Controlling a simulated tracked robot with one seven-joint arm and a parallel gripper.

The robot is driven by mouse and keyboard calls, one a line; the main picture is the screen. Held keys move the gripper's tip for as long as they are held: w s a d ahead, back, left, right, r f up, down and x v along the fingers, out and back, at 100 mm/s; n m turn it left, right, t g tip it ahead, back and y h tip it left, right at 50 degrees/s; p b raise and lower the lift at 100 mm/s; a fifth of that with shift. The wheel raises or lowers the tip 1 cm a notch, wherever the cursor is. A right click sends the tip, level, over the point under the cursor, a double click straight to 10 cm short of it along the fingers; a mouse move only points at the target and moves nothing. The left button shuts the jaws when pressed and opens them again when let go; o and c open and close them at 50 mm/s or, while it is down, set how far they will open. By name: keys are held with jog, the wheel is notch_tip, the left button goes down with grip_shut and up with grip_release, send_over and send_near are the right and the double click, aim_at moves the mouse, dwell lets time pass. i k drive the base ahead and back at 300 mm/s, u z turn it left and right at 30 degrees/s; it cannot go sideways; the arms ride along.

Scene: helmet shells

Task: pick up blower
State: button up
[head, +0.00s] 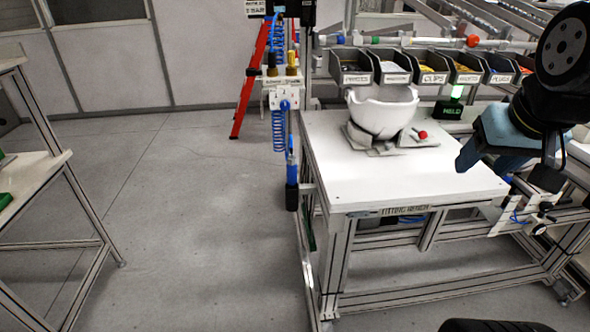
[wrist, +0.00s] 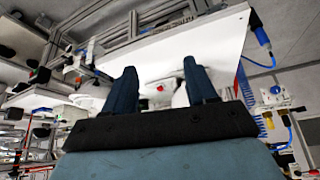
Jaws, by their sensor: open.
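The blower (head: 291,173) looks like a slim blue and dark piece hanging upright below a blue coiled hose (head: 281,130), at the post on the bench's left side. In the wrist view a blue piece (wrist: 262,36) near the upper right, beyond the bench edge, appears to be the blower; it is small there. My gripper (head: 464,160) is above the right part of the bench, well to the right of the blower. In the wrist view my gripper (wrist: 160,72) has its two dark blue fingers apart with nothing held between them.
A white helmet shell (head: 382,110) sits on a grey support on the white fitting bench (head: 400,178), with a red knob beside it. Labelled bins (head: 395,68) line the back. A red ladder (head: 252,80) stands behind. The floor (head: 190,220) left of the bench is clear.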

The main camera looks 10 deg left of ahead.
aim_at(291, 165)
jog(key=z, duration=1)
jog(key=k, duration=1.15)
jog(key=u, duration=1.05)
jog(key=i, duration=1)
jog(key=z, duration=0.1)
